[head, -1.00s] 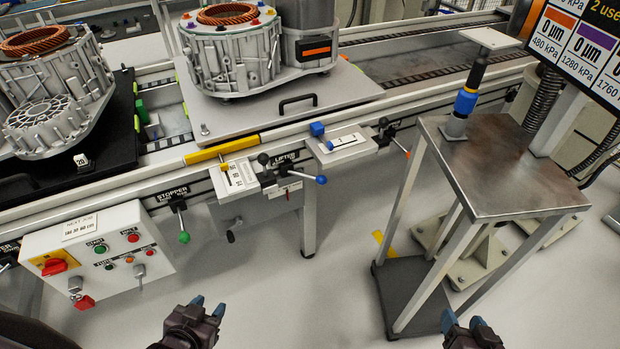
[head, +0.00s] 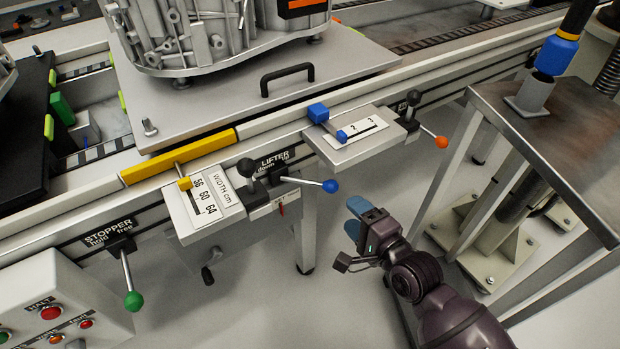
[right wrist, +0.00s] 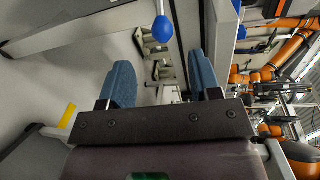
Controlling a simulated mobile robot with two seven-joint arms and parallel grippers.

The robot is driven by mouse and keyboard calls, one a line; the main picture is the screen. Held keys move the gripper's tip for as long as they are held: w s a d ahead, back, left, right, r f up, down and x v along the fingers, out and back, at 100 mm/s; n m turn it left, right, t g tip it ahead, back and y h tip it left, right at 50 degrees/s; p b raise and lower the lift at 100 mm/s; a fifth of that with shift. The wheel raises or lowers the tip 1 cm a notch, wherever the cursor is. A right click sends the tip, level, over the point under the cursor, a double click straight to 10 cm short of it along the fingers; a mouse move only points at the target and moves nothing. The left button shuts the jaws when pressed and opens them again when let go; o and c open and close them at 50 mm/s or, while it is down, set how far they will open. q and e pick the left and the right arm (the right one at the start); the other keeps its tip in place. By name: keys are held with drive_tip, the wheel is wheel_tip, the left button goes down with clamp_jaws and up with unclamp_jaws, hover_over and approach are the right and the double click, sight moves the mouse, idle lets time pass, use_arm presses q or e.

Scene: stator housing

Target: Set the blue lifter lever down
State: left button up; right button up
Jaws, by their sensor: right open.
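The blue-knobbed lifter lever (head: 305,182) sticks out nearly level to the right from its black pivot, under the LIFTER label (head: 273,160). Its blue ball knob (head: 330,186) is at the free end. My right gripper (head: 355,215) is open and empty, just below and to the right of the knob, apart from it. In the right wrist view, the blue knob (right wrist: 162,28) shows beyond the gap between the two blue fingers of the open gripper (right wrist: 160,78). My left gripper is not in the head view.
A width scale (head: 206,205) with a yellow slider lies left of the lever. A numbered block (head: 350,140) and an orange-knobbed lever (head: 440,142) are to the right. The green-knobbed stopper lever (head: 133,300) hangs at left. A metal stand (head: 560,130) is at right.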

sight(326, 190)
drive_tip(key=b+x, duration=0.2)
drive_tip(key=x, duration=0.8)
drive_tip(key=shift+s+a, duration=0.1)
drive_tip(key=shift+a, duration=0.1)
drive_tip(key=shift+b+x, duration=0.45)
drive_tip(key=shift+x, duration=0.45)
drive_tip(key=shift+r, duration=0.1)
drive_tip(key=shift+c, duration=0.2)
clamp_jaws()
